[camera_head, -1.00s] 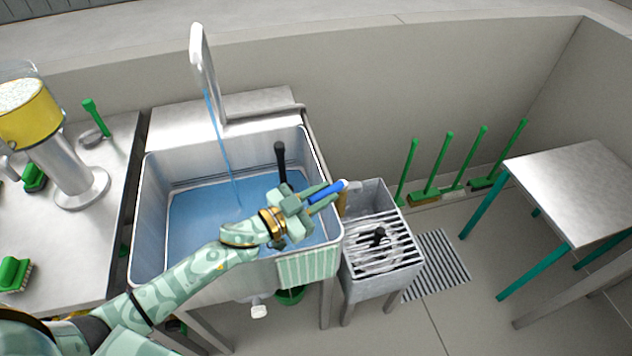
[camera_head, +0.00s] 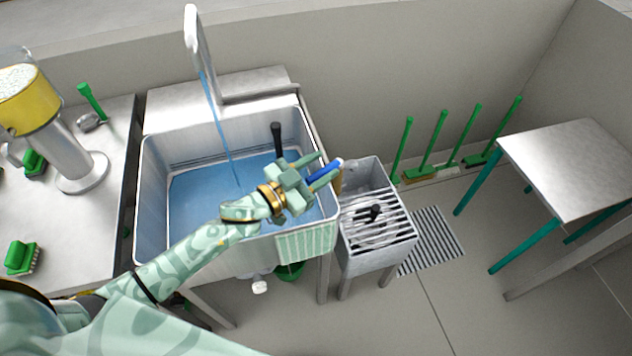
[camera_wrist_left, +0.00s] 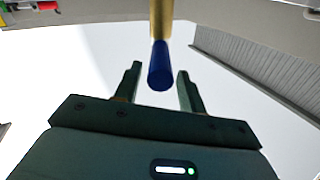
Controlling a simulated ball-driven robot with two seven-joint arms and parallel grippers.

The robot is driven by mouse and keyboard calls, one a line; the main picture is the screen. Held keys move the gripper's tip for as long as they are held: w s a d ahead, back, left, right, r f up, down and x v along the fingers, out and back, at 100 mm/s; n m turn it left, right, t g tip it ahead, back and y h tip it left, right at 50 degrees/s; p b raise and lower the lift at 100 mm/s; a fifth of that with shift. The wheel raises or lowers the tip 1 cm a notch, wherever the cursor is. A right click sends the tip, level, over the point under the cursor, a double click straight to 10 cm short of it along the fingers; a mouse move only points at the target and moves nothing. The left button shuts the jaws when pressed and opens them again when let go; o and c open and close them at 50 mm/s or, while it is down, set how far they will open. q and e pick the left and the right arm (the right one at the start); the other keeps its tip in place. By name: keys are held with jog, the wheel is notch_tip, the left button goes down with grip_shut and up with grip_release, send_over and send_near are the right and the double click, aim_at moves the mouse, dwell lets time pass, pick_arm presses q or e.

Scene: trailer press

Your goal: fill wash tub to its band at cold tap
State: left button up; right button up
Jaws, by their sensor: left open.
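The wash tub (camera_head: 152,215) is a grey steel basin holding blue water (camera_head: 195,195). A thin blue stream (camera_head: 222,130) falls from the tall pale spout (camera_head: 192,30) into it. A thin dark line runs along the inner back wall just above the water; I cannot tell whether it is the band. My left gripper (camera_head: 318,171) is over the tub's right front corner. Its fingers are open on either side of a blue-tipped lever (camera_head: 326,169). In the left wrist view the blue tip (camera_wrist_left: 160,68) on its brass stem lies between the fingertips, apparently with gaps. My right gripper is out of view.
A black-topped post (camera_head: 277,138) stands by the gripper. A striped cloth (camera_head: 305,241) hangs on the tub's front. A grated grey basin (camera_head: 375,262) is to the right, with green-handled brooms (camera_head: 431,155) and a steel table (camera_head: 570,165) beyond.

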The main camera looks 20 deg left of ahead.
pick_arm(q)
jog(key=s+d+r+p, duration=0.3)
jog(key=s+r+p, duration=0.2)
jog(key=s+r, duration=0.5)
jog(key=s, duration=0.3)
jog(key=shift+s+d+r+p, duration=0.3)
jog(key=shift+d+r+p, duration=0.05)
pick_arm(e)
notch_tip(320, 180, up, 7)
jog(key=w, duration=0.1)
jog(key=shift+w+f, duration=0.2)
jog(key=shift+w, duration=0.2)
pick_arm(q)
jog(key=shift+c, duration=0.3)
